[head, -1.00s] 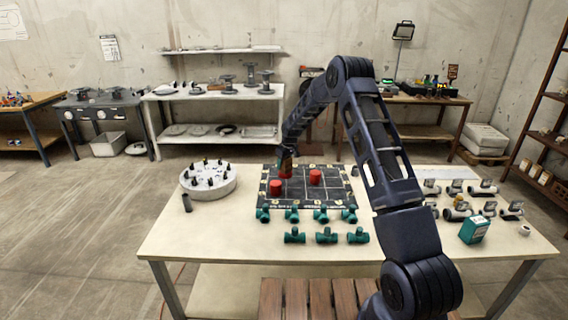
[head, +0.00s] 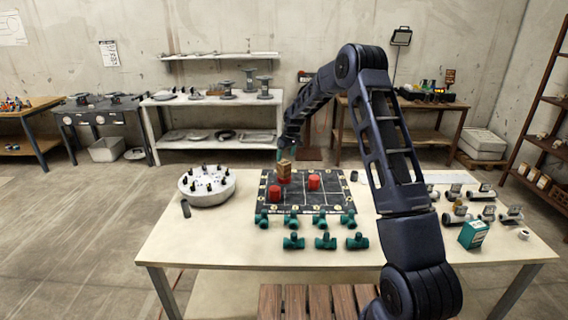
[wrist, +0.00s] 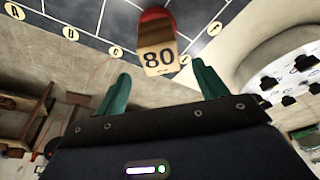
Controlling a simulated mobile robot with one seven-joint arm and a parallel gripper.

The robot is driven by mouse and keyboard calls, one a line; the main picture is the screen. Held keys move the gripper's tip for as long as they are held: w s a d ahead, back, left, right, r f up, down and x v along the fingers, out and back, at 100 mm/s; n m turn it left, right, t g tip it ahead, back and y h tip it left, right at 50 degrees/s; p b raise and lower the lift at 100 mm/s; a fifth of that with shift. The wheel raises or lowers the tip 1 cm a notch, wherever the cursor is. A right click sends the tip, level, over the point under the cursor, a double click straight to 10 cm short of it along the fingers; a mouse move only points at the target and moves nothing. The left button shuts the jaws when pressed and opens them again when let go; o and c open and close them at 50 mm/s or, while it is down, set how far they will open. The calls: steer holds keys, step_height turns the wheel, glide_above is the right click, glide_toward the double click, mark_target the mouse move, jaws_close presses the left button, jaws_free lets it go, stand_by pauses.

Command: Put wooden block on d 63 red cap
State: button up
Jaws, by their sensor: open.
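The wooden block (head: 285,169) rests on top of a red cap (head: 283,181) at the back left of the dark grid board (head: 333,201). In the wrist view the wooden block (wrist: 157,56) shows the number 80, with the red cap (wrist: 156,17) behind it. My gripper (wrist: 163,86) is open, its green fingers apart from the block and on either side of its near end. In the head view my gripper (head: 284,151) is just above and behind the block. Other red caps stand at the front left (head: 276,193) and middle (head: 314,182) of the board.
Teal pipe fittings (head: 326,242) lie along the board's front. A round white tray (head: 208,199) with dark pegs stands left. A teal box (head: 473,234) and several pipe pieces are at the right. The table's front left is clear.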

steer(key=shift+v, duration=1.9)
steer(key=s+d+r+m+t+h, duration=0.1)
steer(key=s+d+r+m, duration=0.1)
steer(key=s+d+r, duration=0.75)
steer(key=s+d+r+m, duration=0.2)
steer(key=s+d+r, duration=0.5)
steer(key=s+r, duration=0.6)
steer(key=s+d+m, duration=0.2)
steer(key=s+d, duration=0.3)
steer(key=s, duration=1.1)
steer(key=s+d+m+t+h, duration=0.1)
steer(key=s+d+m, duration=0.2)
steer(key=s, duration=1.3)
steer(key=d, duration=0.3)
steer(key=shift+s+d+f, duration=0.2)
steer(key=shift+s+d, duration=0.05)
steer(key=shift+s, duration=0.15)
